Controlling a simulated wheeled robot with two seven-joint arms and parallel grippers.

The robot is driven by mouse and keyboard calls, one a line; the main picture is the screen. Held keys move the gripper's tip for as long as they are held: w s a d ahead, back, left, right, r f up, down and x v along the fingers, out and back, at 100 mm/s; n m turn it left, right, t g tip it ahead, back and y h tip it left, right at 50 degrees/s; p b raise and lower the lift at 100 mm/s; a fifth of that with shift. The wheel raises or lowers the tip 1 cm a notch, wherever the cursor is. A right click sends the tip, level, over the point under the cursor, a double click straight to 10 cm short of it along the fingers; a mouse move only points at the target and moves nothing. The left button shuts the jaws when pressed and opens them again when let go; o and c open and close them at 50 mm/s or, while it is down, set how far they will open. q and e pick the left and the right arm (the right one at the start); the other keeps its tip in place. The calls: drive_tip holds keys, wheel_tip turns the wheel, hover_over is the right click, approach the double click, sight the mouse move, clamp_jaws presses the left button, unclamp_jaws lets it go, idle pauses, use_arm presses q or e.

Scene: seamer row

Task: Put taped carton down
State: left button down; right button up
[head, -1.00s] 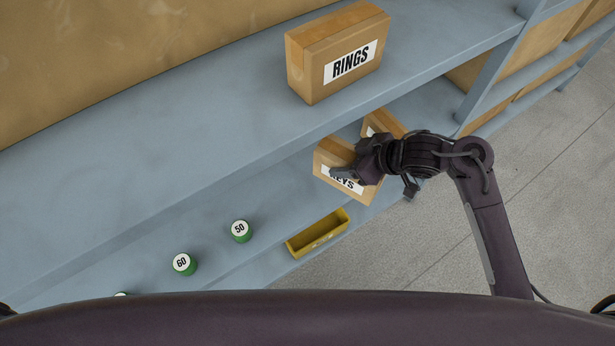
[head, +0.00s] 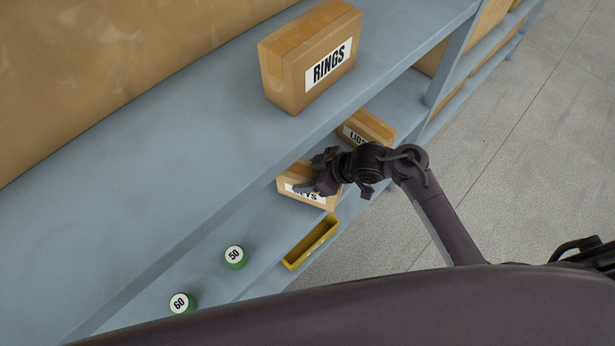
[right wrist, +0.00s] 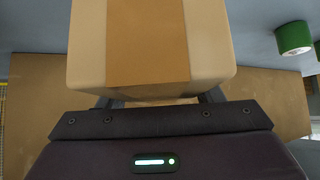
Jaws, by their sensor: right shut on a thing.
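The taped carton (head: 293,174), brown with a white label that my gripper partly covers, is at the lower shelf (head: 205,250). My right gripper (head: 318,187) is shut on it. In the right wrist view the carton (right wrist: 205,45) fills the top middle, with a darker tape strip down its face, between the two fingers. I cannot tell whether its underside touches the shelf. My left gripper is not in view.
A carton marked RINGS (head: 310,60) stands on the upper shelf. Another labelled carton (head: 372,127) stands just behind the held one. A yellow tray (head: 311,241) and green cylinders marked 50 (head: 235,257) and 60 (head: 182,302) are nearby.

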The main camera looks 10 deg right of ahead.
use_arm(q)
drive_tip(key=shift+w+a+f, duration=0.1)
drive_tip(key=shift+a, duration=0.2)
use_arm(e)
drive_tip(key=shift+f, duration=0.45)
drive_tip(key=shift+f, duration=0.2)
drive_tip(key=o, duration=1.5)
drive_tip(key=shift+r, duration=0.1)
drive_tip(key=shift+s+d+r, duration=0.1)
drive_tip(key=shift+d+r, duration=0.1)
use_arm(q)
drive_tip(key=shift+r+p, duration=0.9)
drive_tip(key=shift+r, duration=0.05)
use_arm(e)
drive_tip(key=v, duration=1.1)
drive_tip(key=shift+s+d+r, duration=0.15)
drive_tip(key=shift+s, duration=0.05)
